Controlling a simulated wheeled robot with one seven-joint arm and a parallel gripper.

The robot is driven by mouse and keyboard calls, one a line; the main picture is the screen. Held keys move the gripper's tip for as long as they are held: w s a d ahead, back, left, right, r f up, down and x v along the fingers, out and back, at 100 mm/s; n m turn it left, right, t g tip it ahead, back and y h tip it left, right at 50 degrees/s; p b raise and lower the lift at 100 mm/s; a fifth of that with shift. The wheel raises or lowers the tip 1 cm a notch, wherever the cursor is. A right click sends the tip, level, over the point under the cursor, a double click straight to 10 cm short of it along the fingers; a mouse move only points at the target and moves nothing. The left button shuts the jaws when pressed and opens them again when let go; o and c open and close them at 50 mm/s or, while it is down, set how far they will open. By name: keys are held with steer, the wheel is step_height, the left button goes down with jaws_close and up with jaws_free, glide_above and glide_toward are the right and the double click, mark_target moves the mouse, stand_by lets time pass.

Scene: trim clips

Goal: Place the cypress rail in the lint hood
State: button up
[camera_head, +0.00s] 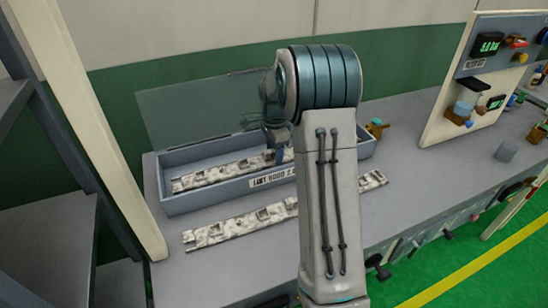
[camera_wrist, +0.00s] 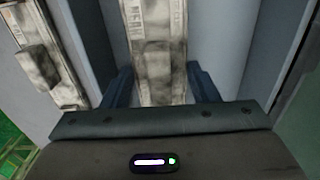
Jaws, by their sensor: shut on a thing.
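The lint hood (camera_head: 180,205) is a long grey box on the bench with a label on its front wall and a clear lid panel (camera_head: 190,112) raised behind it. A pale, mottled rail (camera_head: 215,177) lies lengthwise within the box walls; whether it touches the floor is unclear. My gripper (camera_head: 276,152) reaches down into the box and is shut on this rail. The wrist view shows the rail (camera_wrist: 157,60) between the two fingers (camera_wrist: 160,88). A similar rail (camera_head: 230,228) lies on the bench in front of the box, partly behind my arm. I cannot read which rail is cypress.
The second rail also shows at the left in the wrist view (camera_wrist: 42,62), outside the box wall. A small orange-brown item (camera_head: 376,128) stands by the box's right end. Bare bench lies between.

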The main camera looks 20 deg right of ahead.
mark_target(274, 159)
steer(key=shift+f, duration=1.55)
steer(key=o, duration=1.2)
